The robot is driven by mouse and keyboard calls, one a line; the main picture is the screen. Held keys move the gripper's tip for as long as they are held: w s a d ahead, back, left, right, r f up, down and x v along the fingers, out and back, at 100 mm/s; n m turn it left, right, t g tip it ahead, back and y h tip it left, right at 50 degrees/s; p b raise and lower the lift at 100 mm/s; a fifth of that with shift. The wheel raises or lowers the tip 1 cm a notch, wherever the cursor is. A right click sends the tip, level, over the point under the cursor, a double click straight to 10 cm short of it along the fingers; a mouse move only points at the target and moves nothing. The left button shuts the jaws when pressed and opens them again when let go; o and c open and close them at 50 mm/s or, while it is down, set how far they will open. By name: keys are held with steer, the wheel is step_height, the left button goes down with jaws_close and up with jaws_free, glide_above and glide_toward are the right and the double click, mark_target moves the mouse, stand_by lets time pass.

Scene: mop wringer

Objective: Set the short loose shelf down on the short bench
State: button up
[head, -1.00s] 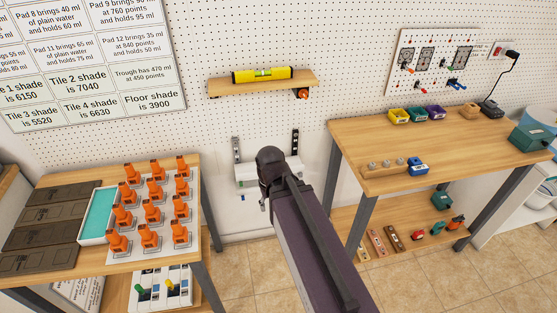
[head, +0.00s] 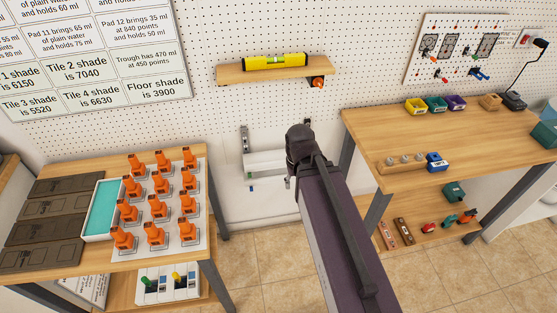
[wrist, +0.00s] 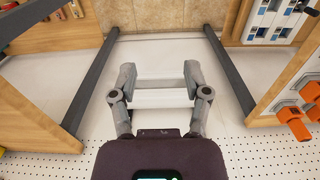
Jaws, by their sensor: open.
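A short white shelf (head: 262,162) sits low against the wall between two dark upright brackets, seen left of my arm in the head view. I take it for the loose shelf. In the wrist view a white bar (wrist: 160,98) spans the space between my fingers. My gripper (wrist: 158,85) is open, a grey finger on each side of the bar. Whether the fingers touch it I cannot tell. In the head view my arm mostly hides the gripper. The left bench (head: 95,255) looks shorter than the right bench (head: 400,125), so I take it for the short bench.
The left bench is crowded: orange units (head: 160,200), a teal tray (head: 101,210) and dark slabs (head: 50,215). A wooden wall shelf (head: 235,73) bearing a yellow level (head: 276,62) is above. Tiled floor (head: 255,255) lies open between the benches.

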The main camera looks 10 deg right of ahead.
steer(key=w+f+m+b, duration=0.3)
steer(key=w+m, duration=0.6)
steer(key=w, duration=0.6)
steer(key=w+f+m+b, duration=0.4)
steer(key=w+m, duration=0.5)
steer(key=w, duration=0.5)
steer(key=shift+w+d+f, duration=0.25)
steer(key=shift+w, duration=0.1)
steer(key=shift+f+b, duration=0.15)
steer(key=shift+b, duration=0.25)
steer(key=b, duration=0.8)
glide_above(281, 161)
steer(key=f, duration=0.8)
steer(key=shift+w+a+f, duration=0.15)
steer(key=shift+w+a, duration=0.15)
steer(key=shift+f+b, duration=0.15)
steer(key=shift+b, duration=0.15)
steer(key=f+b, duration=0.3)
steer(key=shift+s+d, duration=0.15)
steer(key=shift+s, duration=0.15)
steer(key=shift+f+b, duration=0.95)
steer(key=shift+f, duration=0.05)
